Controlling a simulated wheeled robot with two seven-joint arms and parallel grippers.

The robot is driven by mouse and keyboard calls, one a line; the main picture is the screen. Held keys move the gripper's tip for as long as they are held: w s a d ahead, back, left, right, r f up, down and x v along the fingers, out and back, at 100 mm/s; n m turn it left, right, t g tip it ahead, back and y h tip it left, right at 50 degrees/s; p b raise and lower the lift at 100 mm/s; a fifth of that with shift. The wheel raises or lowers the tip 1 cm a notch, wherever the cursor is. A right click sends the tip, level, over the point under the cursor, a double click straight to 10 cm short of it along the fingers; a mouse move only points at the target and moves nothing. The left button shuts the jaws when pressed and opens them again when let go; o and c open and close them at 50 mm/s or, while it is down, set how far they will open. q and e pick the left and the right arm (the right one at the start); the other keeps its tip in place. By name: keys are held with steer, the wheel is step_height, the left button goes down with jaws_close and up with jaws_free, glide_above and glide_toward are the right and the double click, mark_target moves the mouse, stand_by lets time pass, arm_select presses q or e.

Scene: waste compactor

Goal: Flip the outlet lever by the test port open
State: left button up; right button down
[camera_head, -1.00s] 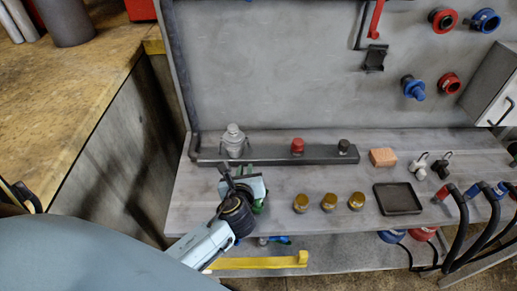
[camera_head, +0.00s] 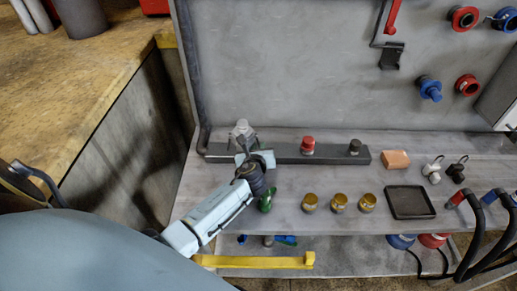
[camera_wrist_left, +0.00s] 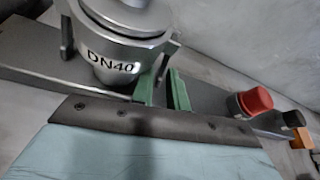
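A grey metal coupling marked DN40 (camera_wrist_left: 118,66) stands upright on the left end of the dark pipe bar; it also shows in the head view (camera_head: 241,131). It has a thin lever arm on each side; the right lever (camera_wrist_left: 169,50) stands down along the body. My left gripper (camera_head: 250,155) is right in front of the coupling. In the left wrist view its green fingers (camera_wrist_left: 165,92) are apart, at the foot of the right lever. I cannot tell whether they touch it. My right gripper is not in view.
A red cap (camera_head: 308,144) and a dark cap (camera_head: 355,146) stand farther right on the bar (camera_head: 330,156). Several brass fittings (camera_head: 339,202), an orange block (camera_head: 396,159) and a black tray (camera_head: 410,202) lie on the bench. A grey back panel rises behind.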

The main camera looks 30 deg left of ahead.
arm_select(q)
steer(key=shift+c, duration=0.2)
jaws_close()
